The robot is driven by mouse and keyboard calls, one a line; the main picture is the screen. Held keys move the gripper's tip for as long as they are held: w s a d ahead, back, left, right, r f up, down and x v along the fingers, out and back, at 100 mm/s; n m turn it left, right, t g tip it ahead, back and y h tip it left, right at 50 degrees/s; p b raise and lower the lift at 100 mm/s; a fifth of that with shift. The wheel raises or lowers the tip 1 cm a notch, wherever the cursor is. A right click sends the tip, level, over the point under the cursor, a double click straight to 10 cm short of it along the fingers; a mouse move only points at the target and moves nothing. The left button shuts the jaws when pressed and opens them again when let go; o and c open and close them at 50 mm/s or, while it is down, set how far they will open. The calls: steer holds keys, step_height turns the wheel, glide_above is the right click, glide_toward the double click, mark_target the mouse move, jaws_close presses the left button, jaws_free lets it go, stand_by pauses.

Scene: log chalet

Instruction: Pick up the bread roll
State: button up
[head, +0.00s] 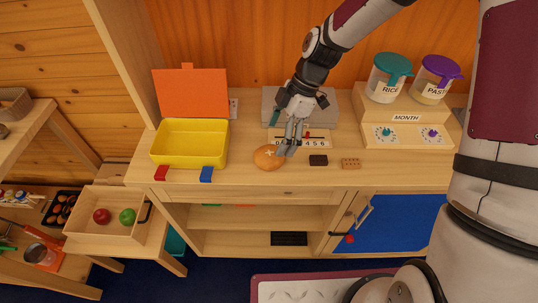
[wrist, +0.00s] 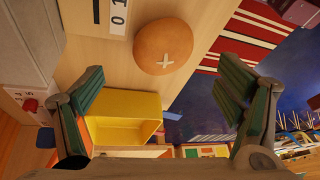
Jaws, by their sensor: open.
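The bread roll (head: 269,157) is round and brown with a pale cross on top. It lies on the wooden counter, in front of the number strip and right of the yellow box. In the wrist view the roll (wrist: 164,46) shows at the upper middle, beyond my fingertips and between their lines. My gripper (head: 290,146) is just right of the roll in the head view, close to it. In the wrist view my gripper (wrist: 163,93) has its two green-padded fingers wide apart with nothing between them. I cannot tell whether a finger touches the roll.
A yellow box (head: 190,158) with an orange lid stands left of the roll. A dark block (head: 318,160) and a cracker-like block (head: 351,163) lie to the right. The number strip (head: 312,141) is behind. Jars (head: 388,80) stand at the back right.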

mark_target(271, 152)
steer(key=x, duration=0.3)
steer(key=p+x, duration=0.1)
steer(key=x, duration=0.1)
steer(key=shift+s+a+f, duration=0.1)
steer(key=shift+s+f, duration=0.05)
steer(key=shift+s, duration=0.2)
steer(key=shift+a+f, duration=0.15)
steer(key=shift+f, duration=0.45)
steer(key=c, duration=1.2)
